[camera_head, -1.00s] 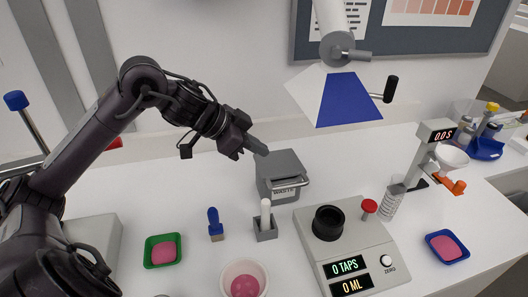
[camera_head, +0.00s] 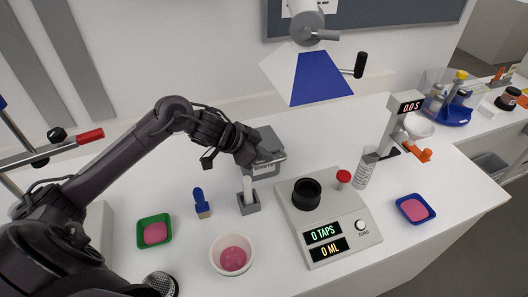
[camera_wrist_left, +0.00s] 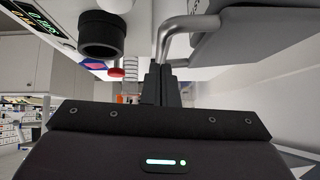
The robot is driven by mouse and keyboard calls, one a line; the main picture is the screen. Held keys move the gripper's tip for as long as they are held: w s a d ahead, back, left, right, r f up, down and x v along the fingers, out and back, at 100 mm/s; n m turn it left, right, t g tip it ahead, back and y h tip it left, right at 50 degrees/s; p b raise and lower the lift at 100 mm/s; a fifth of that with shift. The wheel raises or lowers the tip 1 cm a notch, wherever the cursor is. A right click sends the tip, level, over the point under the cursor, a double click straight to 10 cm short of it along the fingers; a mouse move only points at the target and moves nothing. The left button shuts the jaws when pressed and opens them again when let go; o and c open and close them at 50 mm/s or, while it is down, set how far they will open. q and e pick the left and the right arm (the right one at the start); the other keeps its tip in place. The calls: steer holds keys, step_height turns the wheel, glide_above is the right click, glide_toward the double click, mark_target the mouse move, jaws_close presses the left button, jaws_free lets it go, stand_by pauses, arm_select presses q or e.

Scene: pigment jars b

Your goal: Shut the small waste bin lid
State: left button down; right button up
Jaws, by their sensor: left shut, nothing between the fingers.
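The small grey waste bin (camera_head: 266,169) stands on the white table behind the scale, with a label on its front. Its grey lid (camera_head: 267,137) lies over the top; I cannot tell whether a gap is left under it. A metal bar handle is on the bin's front side, and it shows large in the left wrist view (camera_wrist_left: 172,32). My left gripper (camera_head: 254,160) is shut and empty at the bin's front left and hides part of it. In the left wrist view its fingertips (camera_wrist_left: 160,84) are close beside the handle; contact is unclear. My right gripper is out of view.
A grey holder with a white-topped tool (camera_head: 249,202) stands just in front of the bin. A blue-handled stamp (camera_head: 201,203), a pink-filled bowl (camera_head: 232,254), a green tray (camera_head: 154,231) and the scale (camera_head: 329,222) are nearby.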

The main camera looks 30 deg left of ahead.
arm_select(q)
steer(key=shift+a+f, duration=0.1)
steer(key=shift+f, duration=0.15)
steer(key=shift+f, duration=0.1)
steer(key=shift+s+d+f+b, duration=0.15)
steer(key=shift+d+f+b, duration=0.05)
steer(key=shift+f+b, duration=0.85)
steer(key=shift+s+m+t+y+b, duration=0.15)
steer(key=shift+m+t+y+b, duration=0.15)
steer(key=shift+t+y+b, duration=0.1)
steer(key=shift+d+f, duration=0.1)
